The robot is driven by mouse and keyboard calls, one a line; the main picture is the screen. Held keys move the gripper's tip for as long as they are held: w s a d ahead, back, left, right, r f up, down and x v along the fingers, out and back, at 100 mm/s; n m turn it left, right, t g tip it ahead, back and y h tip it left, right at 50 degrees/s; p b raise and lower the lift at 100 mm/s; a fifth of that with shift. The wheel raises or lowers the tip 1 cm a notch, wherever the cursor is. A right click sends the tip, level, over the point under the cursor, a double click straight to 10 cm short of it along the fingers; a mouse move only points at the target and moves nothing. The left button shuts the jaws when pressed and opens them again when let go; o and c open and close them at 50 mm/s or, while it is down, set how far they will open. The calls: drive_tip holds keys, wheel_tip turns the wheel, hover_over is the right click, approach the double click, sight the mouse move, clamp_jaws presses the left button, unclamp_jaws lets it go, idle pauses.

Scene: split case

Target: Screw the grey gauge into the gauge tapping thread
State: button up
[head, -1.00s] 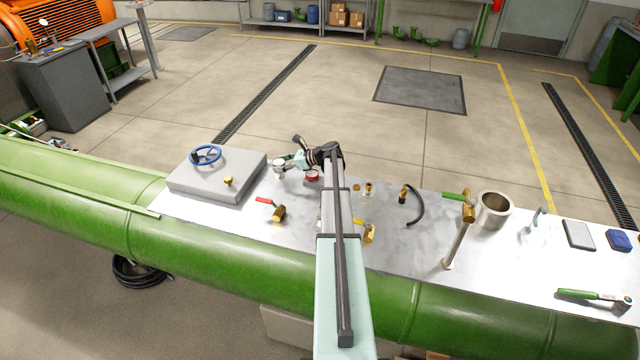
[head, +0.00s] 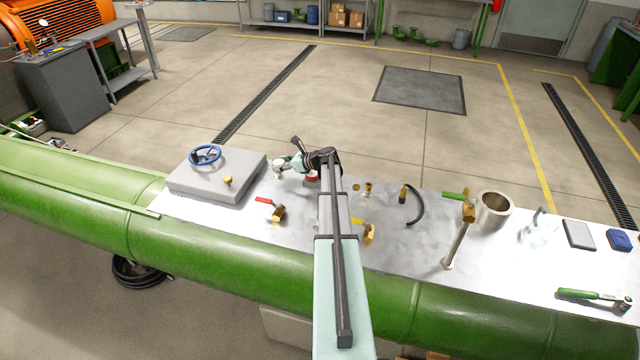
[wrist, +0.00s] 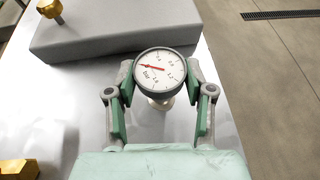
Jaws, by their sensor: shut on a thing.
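The grey gauge (wrist: 160,72) has a white dial, a red needle and a grey rim. My gripper (wrist: 161,95) is shut on it, one green-padded finger on each side. The gauge's pale stem shows just under the dial; its lower end is hidden. In the head view the gauge (head: 278,164) is small, held by my gripper (head: 284,166) over the metal bench, right of the grey block. A brass fitting (head: 228,181) stands on that block and shows in the wrist view (wrist: 50,8), apart from the gauge. I cannot tell whether this is the gauge tapping.
The grey block (head: 215,178) carries a blue handwheel (head: 205,154). A red object (head: 311,177) sits close right of my gripper. A red-handled valve (head: 277,212) and a yellow-handled valve (head: 368,232) lie in front. The bench surface (head: 240,225) is bare around the red-handled valve.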

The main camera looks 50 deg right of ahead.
drive_tip(key=m+h, duration=0.1)
drive_tip(key=h, duration=0.1)
drive_tip(key=a+m+h, duration=0.1)
drive_tip(key=m, duration=0.1)
drive_tip(key=shift+s+t+h, duration=0.1)
drive_tip(key=shift+t+h, duration=0.2)
drive_tip(key=shift+h, duration=0.1)
drive_tip(key=shift+d+m+h, duration=0.3)
drive_tip(key=shift+m+h, duration=0.1)
drive_tip(key=shift+m, duration=0.1)
drive_tip(key=o, duration=1.3)
drive_tip(key=c, duration=0.4)
drive_tip(key=shift+o, duration=0.2)
